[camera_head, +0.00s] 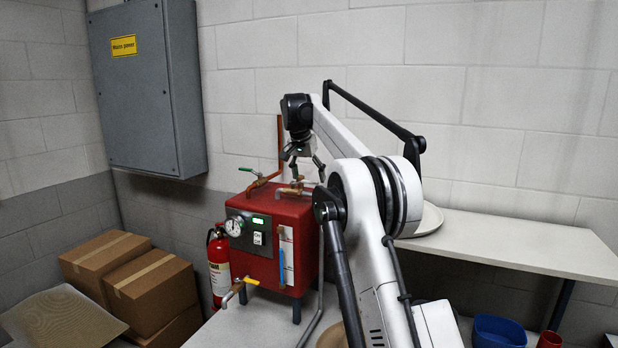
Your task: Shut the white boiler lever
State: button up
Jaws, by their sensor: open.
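The red boiler (262,212) stands on a light bench against the wall. On its top is a brass valve (291,190), with a small pale piece at its upper right that may be the white lever; its exact position cannot be told at this size. A second brass valve with a green lever (248,170) is at the top left. My gripper (306,165) is open and empty, pointing down just above the brass valve on top. No contact with the lever can be made out.
A red fire extinguisher (219,265) and cardboard boxes (150,293) are left. A white shelf (520,240) holds a round pale dish (430,219). A grey wall cabinet (150,90) hangs upper left.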

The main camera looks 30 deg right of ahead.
jog(key=shift+w+d+f, duration=0.15)
jog(key=shift+f, duration=0.45)
